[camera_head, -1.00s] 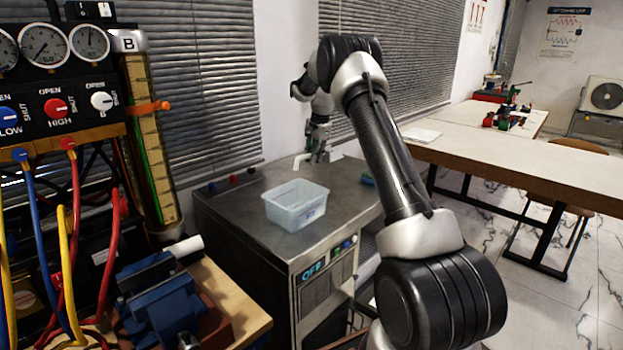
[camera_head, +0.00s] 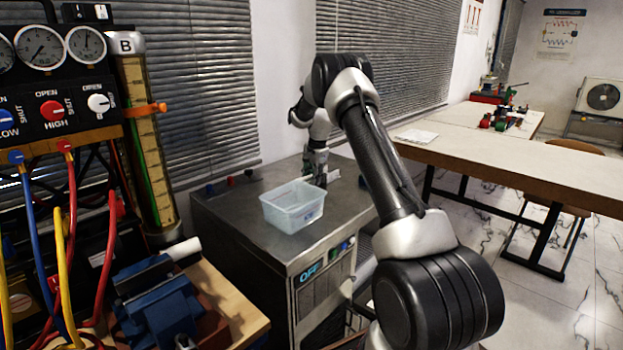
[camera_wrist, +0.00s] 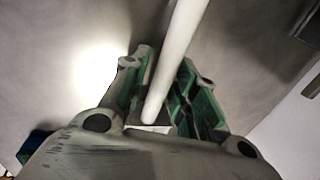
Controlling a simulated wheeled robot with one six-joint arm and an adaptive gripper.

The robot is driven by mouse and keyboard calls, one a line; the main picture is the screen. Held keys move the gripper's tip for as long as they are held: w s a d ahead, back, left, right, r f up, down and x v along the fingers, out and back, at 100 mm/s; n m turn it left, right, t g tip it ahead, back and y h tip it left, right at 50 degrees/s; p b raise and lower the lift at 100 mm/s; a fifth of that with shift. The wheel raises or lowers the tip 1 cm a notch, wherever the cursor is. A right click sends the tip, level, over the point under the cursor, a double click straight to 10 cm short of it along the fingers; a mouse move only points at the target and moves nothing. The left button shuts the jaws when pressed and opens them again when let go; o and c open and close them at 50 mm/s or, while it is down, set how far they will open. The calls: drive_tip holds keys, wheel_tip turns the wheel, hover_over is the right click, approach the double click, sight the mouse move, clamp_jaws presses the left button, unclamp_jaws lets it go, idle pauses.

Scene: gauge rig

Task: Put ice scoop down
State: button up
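The ice scoop (camera_head: 333,173) shows only as a small white piece beside my gripper in the head view, low over the grey metal top of the cabinet. In the wrist view its white handle (camera_wrist: 178,45) runs between the green-padded fingers. My gripper (camera_wrist: 165,95) appears closed around the handle. In the head view my gripper (camera_head: 316,172) is behind and to the right of the clear plastic bin (camera_head: 292,207). The scoop's bowl is not clearly visible, and I cannot tell whether the scoop touches the top.
The grey cabinet top (camera_head: 240,205) has bare room left of the bin and on the right. Small knobs (camera_head: 231,181) stand along its back left edge. A blue vise (camera_head: 160,300) and the gauge rig (camera_head: 60,100) are at left. A long table (camera_head: 500,165) stands at right.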

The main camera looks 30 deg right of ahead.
drive_tip(key=shift+r, duration=0.15)
wheel_tip(320, 180, up, 11)
drive_tip(key=s, duration=0.2)
drive_tip(key=s+a+r+n+t, duration=0.1)
drive_tip(key=s+a+r+n, duration=0.2)
drive_tip(key=s+r, duration=0.55)
drive_tip(key=s+a+r+n, duration=0.2)
drive_tip(key=s+a+r, duration=0.1)
drive_tip(key=s+r, duration=0.55)
drive_tip(key=s+a+r+n, duration=0.1)
drive_tip(key=s+a+n, duration=0.1)
drive_tip(key=s, duration=0.6)
drive_tip(key=s+a+r+n, duration=0.1)
drive_tip(key=s+a+n, duration=0.15)
drive_tip(key=s, duration=0.65)
drive_tip(key=s+f+n, duration=0.2)
drive_tip(key=s+f, duration=0.1)
drive_tip(key=s, duration=0.5)
drive_tip(key=s+f+n+t, duration=0.1)
drive_tip(key=s+f+n, duration=0.1)
drive_tip(key=s, duration=0.5)
drive_tip(key=shift+s+a+f+n+h, duration=0.35)
drive_tip(key=shift+s+a+f+h, duration=0.1)
drive_tip(key=shift+f, duration=0.35)
drive_tip(key=shift+c, duration=0.4)
